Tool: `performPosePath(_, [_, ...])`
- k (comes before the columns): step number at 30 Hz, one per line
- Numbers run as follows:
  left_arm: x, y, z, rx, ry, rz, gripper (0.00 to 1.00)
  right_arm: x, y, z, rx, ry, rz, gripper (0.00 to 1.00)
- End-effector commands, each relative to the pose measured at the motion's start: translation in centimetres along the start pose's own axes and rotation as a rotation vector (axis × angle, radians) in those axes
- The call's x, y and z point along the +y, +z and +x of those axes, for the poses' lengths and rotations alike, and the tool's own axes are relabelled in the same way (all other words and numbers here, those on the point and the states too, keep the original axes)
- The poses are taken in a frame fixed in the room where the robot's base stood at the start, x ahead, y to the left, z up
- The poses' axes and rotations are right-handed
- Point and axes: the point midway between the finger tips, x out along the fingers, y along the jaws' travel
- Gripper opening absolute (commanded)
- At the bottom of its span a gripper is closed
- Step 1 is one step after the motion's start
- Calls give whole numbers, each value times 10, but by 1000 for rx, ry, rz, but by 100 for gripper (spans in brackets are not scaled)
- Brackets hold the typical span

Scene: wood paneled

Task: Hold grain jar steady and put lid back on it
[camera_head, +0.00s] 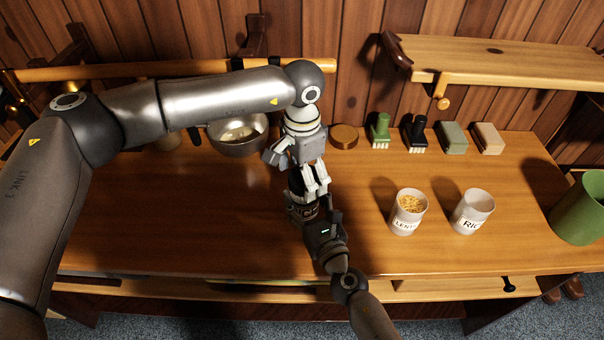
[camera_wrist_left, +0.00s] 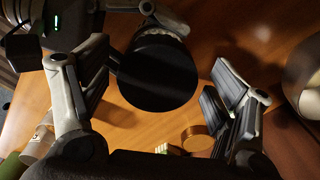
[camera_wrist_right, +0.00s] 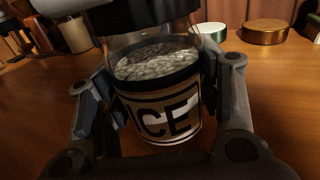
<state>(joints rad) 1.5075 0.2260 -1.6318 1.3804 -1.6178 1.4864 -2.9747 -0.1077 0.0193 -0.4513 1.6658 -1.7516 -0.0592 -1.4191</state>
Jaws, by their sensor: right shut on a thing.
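The grain jar (camera_head: 303,211) stands on the wooden counter. It is clear glass with pale grain inside and a label ending in "CE" in the right wrist view (camera_wrist_right: 165,122). My right gripper (camera_head: 318,222) is shut on the jar's side from the front. A black round lid (camera_wrist_left: 158,72) covers the jar's top in the left wrist view. Its dark edge shows at the jar's top in the right wrist view (camera_wrist_right: 140,14); whether it is fully seated I cannot tell. My left gripper (camera_head: 315,188) is above the jar, fingers spread on either side of the lid, apparently not gripping it.
A lentil container (camera_head: 408,213) and a rice container (camera_head: 472,213) stand to the right. A metal bowl (camera_head: 238,143) and a gold round tin (camera_head: 344,137) are behind. Brushes and blocks (camera_head: 453,138) line the back. A green bin (camera_head: 580,210) stands far right. The counter's left front is clear.

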Motion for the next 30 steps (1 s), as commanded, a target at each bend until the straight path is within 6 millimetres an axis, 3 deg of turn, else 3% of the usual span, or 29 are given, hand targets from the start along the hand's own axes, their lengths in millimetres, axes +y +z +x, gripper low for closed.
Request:
performPosePath(10, [0,0,-4,0,1,0,82,0,-1,0,1,1,0,0])
performPosePath(21, [0,0,-44,-1,0,0,82,0,-1,0,1,1,0,0])
performPosePath(30, [1,0,-44,-1,1,-5,79,0,0,0,1,1,0,0])
